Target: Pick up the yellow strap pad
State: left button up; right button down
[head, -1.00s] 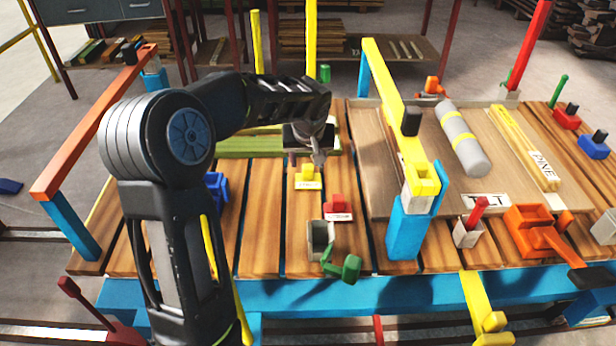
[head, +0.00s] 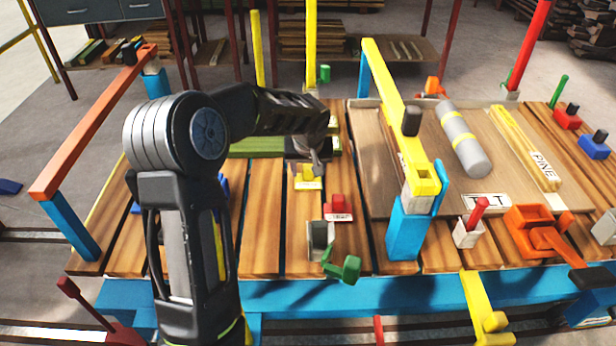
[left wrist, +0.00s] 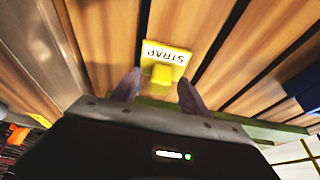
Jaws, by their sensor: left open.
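The yellow strap pad (head: 308,180) is a small block with a raised knob and a white label, lying on the wooden slats. In the left wrist view the strap pad (left wrist: 165,63) shows its "STRAP" label, with the knob pointing toward my gripper. My left gripper (head: 316,165) is open just above and behind the pad in the head view. In the left wrist view its two fingers (left wrist: 157,88) stand on either side of the knob, with nothing visibly gripped. My right gripper is not in view.
A red pad (head: 338,209) and a green-handled clamp (head: 343,266) stand in front of the yellow pad. A yellow beam on a blue post (head: 408,228) rises to the right. A green strip (head: 258,147) lies behind. Bare slats (head: 262,220) lie to the left.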

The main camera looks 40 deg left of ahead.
pick_arm(q)
jog(key=shift+c, duration=0.4)
grip_shut()
